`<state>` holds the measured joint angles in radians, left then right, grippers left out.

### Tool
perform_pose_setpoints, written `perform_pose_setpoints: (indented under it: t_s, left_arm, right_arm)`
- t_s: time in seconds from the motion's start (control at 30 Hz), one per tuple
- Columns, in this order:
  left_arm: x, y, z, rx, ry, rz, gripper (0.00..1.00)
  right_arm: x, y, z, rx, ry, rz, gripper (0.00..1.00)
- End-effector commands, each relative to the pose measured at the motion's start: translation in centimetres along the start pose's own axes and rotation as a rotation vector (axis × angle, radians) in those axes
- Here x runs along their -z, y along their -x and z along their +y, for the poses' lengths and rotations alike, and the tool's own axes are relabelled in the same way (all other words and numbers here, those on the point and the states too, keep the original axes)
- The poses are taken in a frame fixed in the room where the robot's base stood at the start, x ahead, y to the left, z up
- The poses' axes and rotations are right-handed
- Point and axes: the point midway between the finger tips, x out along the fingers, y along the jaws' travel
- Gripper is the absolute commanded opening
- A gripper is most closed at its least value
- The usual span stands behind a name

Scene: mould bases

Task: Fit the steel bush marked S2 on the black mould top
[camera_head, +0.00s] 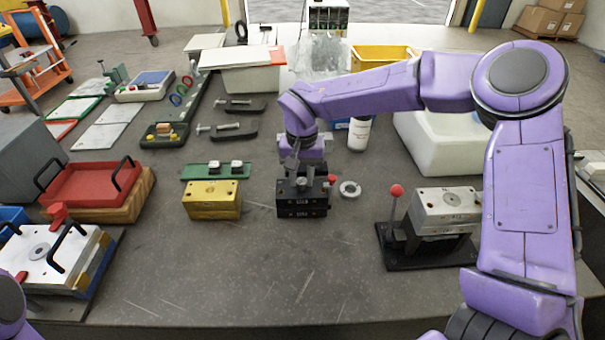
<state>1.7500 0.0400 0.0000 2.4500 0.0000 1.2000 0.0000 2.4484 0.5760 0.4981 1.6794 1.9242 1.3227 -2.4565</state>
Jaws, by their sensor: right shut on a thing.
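The black mould (302,209) stands on the middle of the table, with small pale marks on its front face. My right gripper (303,178) comes down from above onto its top and is shut on a small piece, most likely the steel bush. The piece is largely hidden by the fingers, and I cannot read a mark on it or tell whether it is seated. A green strip (190,172) behind the yellow mould carries two small steel pieces (214,167). Only a bit of my left arm shows at the lower left corner; its gripper is out of view.
A yellow mould (212,201) stands left of the black one. A steel ring (350,189) lies just right of it, near a red knob (331,179). A fixture with a red-knobbed lever (396,191) stands at right, and a white bottle (359,133) behind. The front table is clear.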

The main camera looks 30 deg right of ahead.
Motion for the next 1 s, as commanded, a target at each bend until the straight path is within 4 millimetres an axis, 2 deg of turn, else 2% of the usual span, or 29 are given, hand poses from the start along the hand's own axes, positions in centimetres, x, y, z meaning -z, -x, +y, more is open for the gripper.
perform_pose_setpoints:
  t_s: [0.57, 0.6, 0.67, 1.0]
  left_arm:
    - [-0.06, -0.15, 0.01, 0.0, 0.0, 0.0, 0.0]
    - [-0.06, -0.15, 0.01, 0.0, 0.0, 0.0, 0.0]
    - [-0.06, -0.15, 0.01, 0.0, 0.0, 0.0, 0.0]
    - [-0.11, -0.27, 0.02, 0.0, 0.0, 0.0, 0.0]
  right_arm:
    - [0.0, -0.6, 0.0, 0.001, -0.001, 0.0, 0.0]
    - [0.0, -0.6, 0.0, 0.001, -0.001, 0.0, 0.44]
    - [0.0, -0.6, 0.0, 0.001, -0.001, 0.0, 0.6]
    - [0.03, -0.12, 0.0, 0.001, -0.001, 0.001, 0.6]
